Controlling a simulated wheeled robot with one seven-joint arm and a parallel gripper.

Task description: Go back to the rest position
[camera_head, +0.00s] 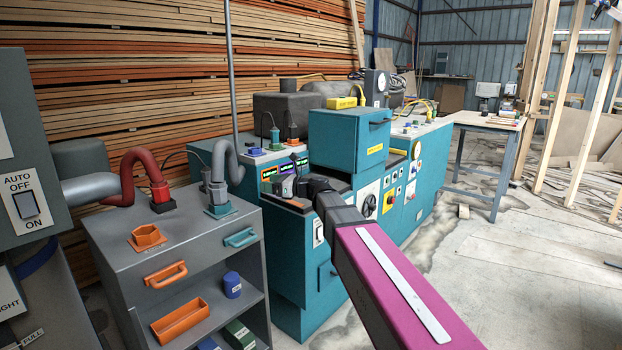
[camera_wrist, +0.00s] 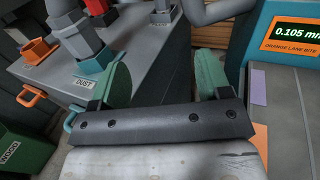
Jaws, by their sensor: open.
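My gripper (camera_head: 287,188) is in front of the teal machine (camera_head: 335,140), at the end of my magenta arm, above the machine's left end. In the wrist view my gripper (camera_wrist: 164,72) shows two green fingers set wide apart, with nothing held between them. Beyond the fingers is the top of the grey cabinet (camera_wrist: 185,45). The left finger is near the teal socket marked DUST (camera_wrist: 92,62) in the picture; I cannot tell if they touch.
The grey cabinet (camera_head: 105,235) stands at the left with a red hose (camera_head: 130,165), a grey hose (camera_head: 218,160), an orange handle (camera_head: 165,274) and an orange tray (camera_head: 180,320). A switch panel (camera_head: 28,205) is at far left. Open floor (camera_head: 500,270) lies at right, before a workbench (camera_head: 485,120).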

